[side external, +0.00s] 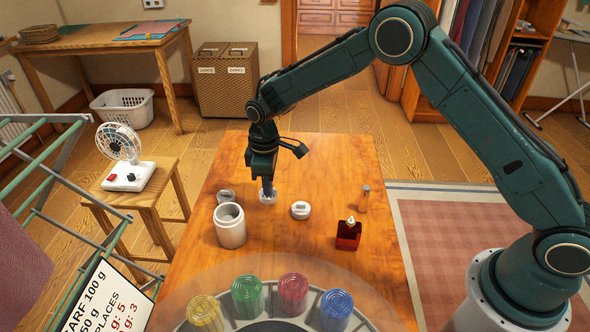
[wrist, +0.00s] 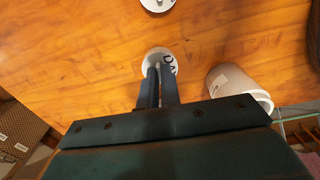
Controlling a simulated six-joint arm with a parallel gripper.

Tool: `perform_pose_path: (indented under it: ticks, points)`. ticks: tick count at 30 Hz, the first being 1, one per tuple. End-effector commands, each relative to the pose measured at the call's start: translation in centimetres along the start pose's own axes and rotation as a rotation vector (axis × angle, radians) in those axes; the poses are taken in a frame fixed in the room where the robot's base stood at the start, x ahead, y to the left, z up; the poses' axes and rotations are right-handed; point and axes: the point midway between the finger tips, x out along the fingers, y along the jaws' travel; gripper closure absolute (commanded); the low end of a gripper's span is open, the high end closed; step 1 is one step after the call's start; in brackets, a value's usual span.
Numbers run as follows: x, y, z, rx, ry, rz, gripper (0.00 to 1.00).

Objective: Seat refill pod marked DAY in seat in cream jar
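A round white refill pod (side external: 267,199) stands on the wooden table under my gripper (side external: 267,187). In the wrist view the pod (wrist: 173,59) shows dark letters starting "DA"; the rest is hidden behind a finger. My gripper's two fingers (wrist: 158,72) point down at the pod's top, with a narrow gap between them and a small pale knob at their tips. Whether they press on the knob is unclear. The open cream jar (side external: 230,229) stands to the left and nearer the side camera. It shows at the right in the wrist view (wrist: 232,82); its inner seat is not visible.
A red box with a white-tipped item (side external: 348,236) and a small vial (side external: 365,195) are at the right. Coloured-lidded jars on a round carousel (side external: 264,322) fill the near end.

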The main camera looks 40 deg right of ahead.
Motion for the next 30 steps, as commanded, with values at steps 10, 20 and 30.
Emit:
perform_pose_path:
  ticks: [10, 20, 30]
  points:
    - [-0.8, 0.0, 0.0, 0.0, 0.001, 0.001, 1.0]
    - [-1.5, 0.0, 0.0, 0.0, 0.001, 0.0, 1.0]
    - [-2.0, 0.0, 0.0, 0.0, 0.001, 0.001, 1.0]
